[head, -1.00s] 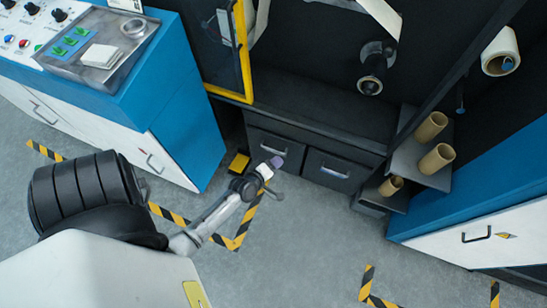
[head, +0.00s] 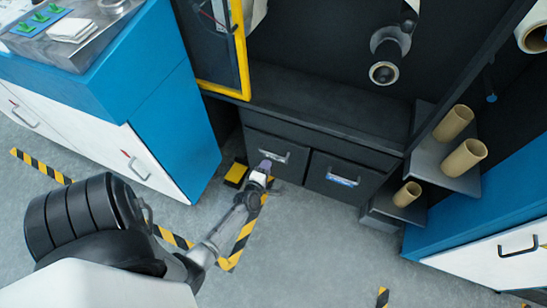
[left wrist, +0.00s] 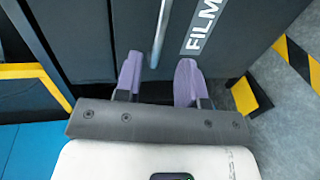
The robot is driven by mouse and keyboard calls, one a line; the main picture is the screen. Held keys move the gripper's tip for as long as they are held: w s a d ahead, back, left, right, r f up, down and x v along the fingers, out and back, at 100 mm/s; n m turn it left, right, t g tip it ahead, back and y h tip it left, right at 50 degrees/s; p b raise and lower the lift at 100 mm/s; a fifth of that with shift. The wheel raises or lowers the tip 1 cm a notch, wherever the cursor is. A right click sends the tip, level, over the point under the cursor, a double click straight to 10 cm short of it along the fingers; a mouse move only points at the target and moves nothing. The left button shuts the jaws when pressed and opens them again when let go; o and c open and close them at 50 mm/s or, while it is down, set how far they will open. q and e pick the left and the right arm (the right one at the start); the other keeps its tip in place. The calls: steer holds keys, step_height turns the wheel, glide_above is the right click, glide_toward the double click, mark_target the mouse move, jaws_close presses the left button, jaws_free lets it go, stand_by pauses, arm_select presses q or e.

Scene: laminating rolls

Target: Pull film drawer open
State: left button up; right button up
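The film drawer (head: 285,170) is the dark left drawer low in the machine, with a pale bar handle (head: 274,156). It looks closed. In the left wrist view its front carries a white "FILM" label (left wrist: 204,22), and the handle (left wrist: 160,32) runs up and down the picture. My left gripper (head: 263,167) is at the drawer front by the handle. In the left wrist view its two purple fingertips (left wrist: 159,76) are apart, with the handle's near end lying between them. I cannot tell whether they touch it. My right gripper is not in view.
A second dark drawer (head: 344,177) sits right of the film drawer. Cardboard tubes (head: 464,157) stand on shelves at the right. The floor in front (head: 310,240) is clear.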

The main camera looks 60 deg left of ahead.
mark_target(274, 155)
arm_select(q)
steer(key=shift+b+x, duration=1.7)
steer(key=shift+x, duration=2.4)
steer(key=c, duration=0.5)
jaws_close()
